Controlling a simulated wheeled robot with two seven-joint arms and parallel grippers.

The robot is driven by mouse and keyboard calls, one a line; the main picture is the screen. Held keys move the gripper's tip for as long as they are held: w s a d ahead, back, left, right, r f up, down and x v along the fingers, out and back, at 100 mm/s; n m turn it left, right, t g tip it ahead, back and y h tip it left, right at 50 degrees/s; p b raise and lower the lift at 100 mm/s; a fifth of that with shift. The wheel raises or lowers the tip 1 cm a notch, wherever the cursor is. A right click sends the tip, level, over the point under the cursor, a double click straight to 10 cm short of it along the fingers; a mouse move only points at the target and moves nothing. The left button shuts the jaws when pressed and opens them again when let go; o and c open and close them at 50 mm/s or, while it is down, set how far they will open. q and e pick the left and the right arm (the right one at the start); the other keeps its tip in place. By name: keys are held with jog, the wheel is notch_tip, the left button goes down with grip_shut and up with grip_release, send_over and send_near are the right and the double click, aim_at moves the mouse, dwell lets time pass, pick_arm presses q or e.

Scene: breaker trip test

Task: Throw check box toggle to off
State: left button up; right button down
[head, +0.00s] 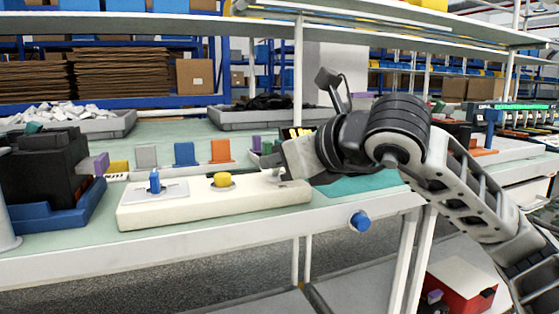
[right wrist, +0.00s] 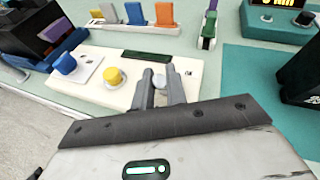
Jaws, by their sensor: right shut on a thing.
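The check box is a long cream box (head: 215,210) at the front of the bench; it also shows in the right wrist view (right wrist: 95,90). On its top are a blue knob (head: 155,183) on a pale plate, a yellow button (head: 222,180) and, at the right end, a small grey toggle (right wrist: 159,81). My right gripper (right wrist: 160,93) reaches down over that right end, with its two fingers shut around the toggle. The fingers hide part of the toggle, so its position is hard to tell. My left gripper is not in view.
A dark device on a blue base (head: 45,207) stands left of the box. Grey, blue and orange blocks (head: 184,153) stand behind it. A teal mat (head: 355,186) lies to the right. A blue round knob (head: 360,221) sits at the bench's front edge.

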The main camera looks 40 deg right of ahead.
jog(key=c, duration=1.4)
grip_release()
jog(key=shift+r, duration=0.1)
jog(key=shift+c, duration=0.2)
